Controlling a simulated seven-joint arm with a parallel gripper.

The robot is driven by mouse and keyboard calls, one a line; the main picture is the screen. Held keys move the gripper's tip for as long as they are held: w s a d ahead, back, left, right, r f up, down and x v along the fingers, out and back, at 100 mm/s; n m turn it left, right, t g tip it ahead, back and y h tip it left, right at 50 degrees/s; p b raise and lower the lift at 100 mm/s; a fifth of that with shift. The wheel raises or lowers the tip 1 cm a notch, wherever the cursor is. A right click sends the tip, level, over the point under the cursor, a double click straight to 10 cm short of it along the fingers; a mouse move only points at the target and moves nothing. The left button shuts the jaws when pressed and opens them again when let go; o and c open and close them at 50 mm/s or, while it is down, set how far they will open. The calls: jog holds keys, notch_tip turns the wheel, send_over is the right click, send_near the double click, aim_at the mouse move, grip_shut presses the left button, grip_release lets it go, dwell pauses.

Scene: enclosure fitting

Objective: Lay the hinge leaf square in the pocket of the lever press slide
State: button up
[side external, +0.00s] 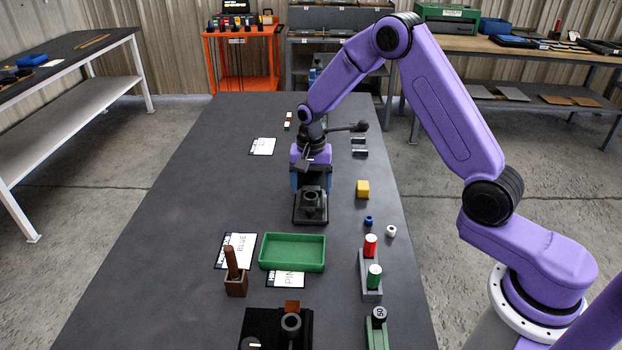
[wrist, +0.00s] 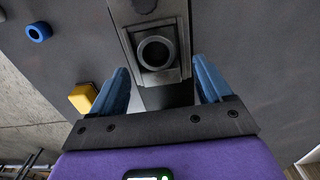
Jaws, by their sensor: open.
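The lever press (side external: 311,213) stands on the table, its lever ending in a dark ball (side external: 361,127). A round collar on its dark slide block shows in the wrist view (wrist: 157,53). My gripper (wrist: 161,68) is over the press, its two blue fingers apart on either side of the slide block. It also shows in the side view (side external: 311,186), where it hides much of the press. No part is seen held between the fingers. I cannot clearly make out the hinge leaf or the pocket in either view.
A green tray (side external: 292,266) lies in front of the press. A yellow cube (side external: 363,189), a blue ring (side external: 368,220) and a white ring (side external: 391,231) lie to the right. A grey rack (side external: 370,290) holds red and green cylinders. The table's left strip is mostly clear.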

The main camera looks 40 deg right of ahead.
aim_at(311, 190)
notch_tip(311, 190, up, 18)
jog(key=shift+f, duration=0.25)
dwell(0.3)
dwell(0.4)
jog(key=s+a+n, duration=0.4)
jog(key=s+n, duration=0.1)
jog(key=s, duration=0.3)
jog(key=s+a+n, duration=0.3)
jog(key=s+n, duration=0.3)
jog(key=s, duration=0.3)
jog(key=s+d+f+n, duration=0.1)
jog(key=s+n, duration=0.4)
jog(key=s, duration=0.5)
jog(key=s+d+f+n, duration=0.2)
jog(key=s+n, duration=0.3)
jog(key=s, duration=0.4)
jog(key=shift+s+d+f+n, duration=0.3)
jog(key=shift+s+d, duration=0.1)
jog(key=shift+d, duration=0.4)
